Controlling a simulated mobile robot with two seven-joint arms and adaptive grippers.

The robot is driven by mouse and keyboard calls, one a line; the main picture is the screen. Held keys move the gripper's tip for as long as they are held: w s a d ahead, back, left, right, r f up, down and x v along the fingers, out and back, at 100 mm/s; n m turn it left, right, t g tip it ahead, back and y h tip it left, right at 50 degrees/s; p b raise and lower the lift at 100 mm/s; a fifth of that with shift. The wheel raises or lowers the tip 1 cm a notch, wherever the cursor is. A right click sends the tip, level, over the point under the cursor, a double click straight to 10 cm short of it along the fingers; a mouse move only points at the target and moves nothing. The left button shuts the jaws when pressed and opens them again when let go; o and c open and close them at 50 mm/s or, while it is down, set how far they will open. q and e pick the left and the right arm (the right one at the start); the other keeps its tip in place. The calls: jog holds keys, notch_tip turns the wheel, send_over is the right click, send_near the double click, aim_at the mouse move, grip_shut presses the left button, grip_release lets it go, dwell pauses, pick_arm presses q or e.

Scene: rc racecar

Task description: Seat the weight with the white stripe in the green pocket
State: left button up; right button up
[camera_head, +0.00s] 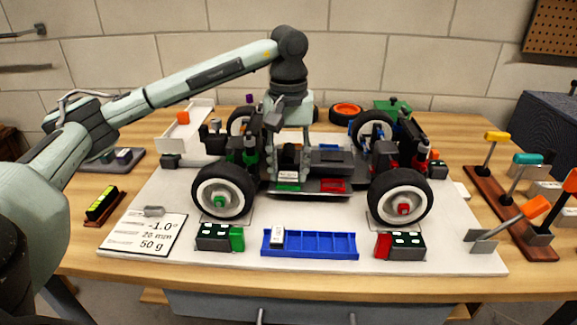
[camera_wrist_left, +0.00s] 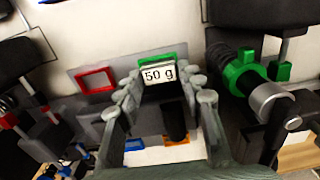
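My left gripper (camera_head: 290,150) reaches down over the middle of the racecar's chassis. In the left wrist view its fingers (camera_wrist_left: 164,82) stand on both sides of a dark weight (camera_wrist_left: 158,76) with a white "50 g" label and appear shut on it. I cannot make out a separate white stripe. The green pocket (camera_head: 287,187) lies at the chassis's near edge; its green rim (camera_wrist_left: 149,57) shows just beyond the weight in the wrist view, partly hidden by it. I cannot tell whether the weight touches the pocket floor. My right gripper is not in view.
A red pocket (camera_head: 333,186) lies right of the green one. Wheels (camera_head: 224,192) and suspension flank the chassis. A blue tray (camera_head: 330,256) holds a pale block (camera_head: 277,237) at its left end. A card (camera_head: 147,234) reads -1.0°, 20 mm, 50 g. A tool rack (camera_head: 510,205) stands right.

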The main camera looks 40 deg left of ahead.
aim_at(289, 173)
pick_arm(q)
jog(key=shift+o, duration=1.3)
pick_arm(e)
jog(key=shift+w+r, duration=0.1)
pick_arm(q)
jog(key=shift+r, duration=0.1)
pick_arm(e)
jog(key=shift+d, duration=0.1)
pick_arm(q)
jog(key=shift+r, duration=0.25)
notch_tip(289, 173, up, 7)
jog(key=shift+w+r+p, duration=0.1)
jog(key=shift+r+p, duration=0.1)
jog(key=shift+p, duration=0.2)
notch_tip(289, 173, up, 4)
jog(key=shift+r+p, duration=0.15)
jog(key=shift+p, duration=0.5)
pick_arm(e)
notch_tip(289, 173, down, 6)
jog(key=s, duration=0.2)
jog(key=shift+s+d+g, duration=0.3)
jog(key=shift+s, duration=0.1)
